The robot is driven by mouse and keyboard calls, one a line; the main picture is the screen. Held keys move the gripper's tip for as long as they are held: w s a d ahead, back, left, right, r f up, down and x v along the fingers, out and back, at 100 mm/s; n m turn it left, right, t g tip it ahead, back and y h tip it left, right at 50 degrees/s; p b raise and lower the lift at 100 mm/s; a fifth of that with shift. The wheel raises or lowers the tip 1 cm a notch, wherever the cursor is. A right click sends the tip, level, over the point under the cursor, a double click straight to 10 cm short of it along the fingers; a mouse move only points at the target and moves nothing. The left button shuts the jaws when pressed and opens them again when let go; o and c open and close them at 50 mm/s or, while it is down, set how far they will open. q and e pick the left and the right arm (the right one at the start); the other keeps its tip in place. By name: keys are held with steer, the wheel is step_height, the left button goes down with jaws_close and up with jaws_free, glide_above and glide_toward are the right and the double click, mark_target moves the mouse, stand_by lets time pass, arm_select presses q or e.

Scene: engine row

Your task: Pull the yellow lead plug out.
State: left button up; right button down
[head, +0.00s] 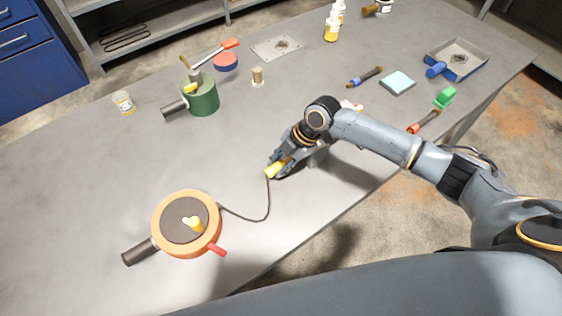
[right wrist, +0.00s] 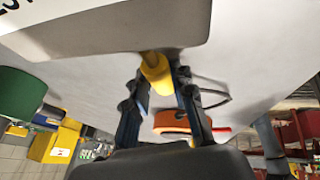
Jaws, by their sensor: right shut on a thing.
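The yellow lead plug (head: 274,171) is between the fingers of my right gripper (head: 281,167), low over the table near its front edge. In the right wrist view the gripper (right wrist: 158,82) is shut on the yellow plug (right wrist: 155,70), one finger on each side. A thin dark lead (head: 262,217) runs from the plug to an orange round device (head: 160,228) with a dark top. A grey block (head: 318,158) stands behind the gripper, mostly hidden by my arm. I cannot tell whether the plug touches it. My left gripper is not in view.
A green cylinder (head: 203,98) stands at the back left of the grey table (head: 70,200).

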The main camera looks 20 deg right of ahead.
mark_target(271, 171)
steer(key=shift+s+a, duration=0.15)
steer(key=shift+a, duration=0.3)
steer(key=shift+s+a+p, duration=0.3)
steer(key=shift+a+p, duration=0.1)
steer(key=shift+a, duration=0.45)
steer(key=shift+r+p, duration=2.85)
steer(key=shift+r, duration=0.75)
steer(key=shift+f, duration=0.1)
steer(key=a, duration=0.1)
steer(key=s+a, duration=0.1)
steer(key=shift+a+p, duration=0.3)
steer(key=shift+a, duration=0.05)
steer(key=shift+f, duration=0.1)
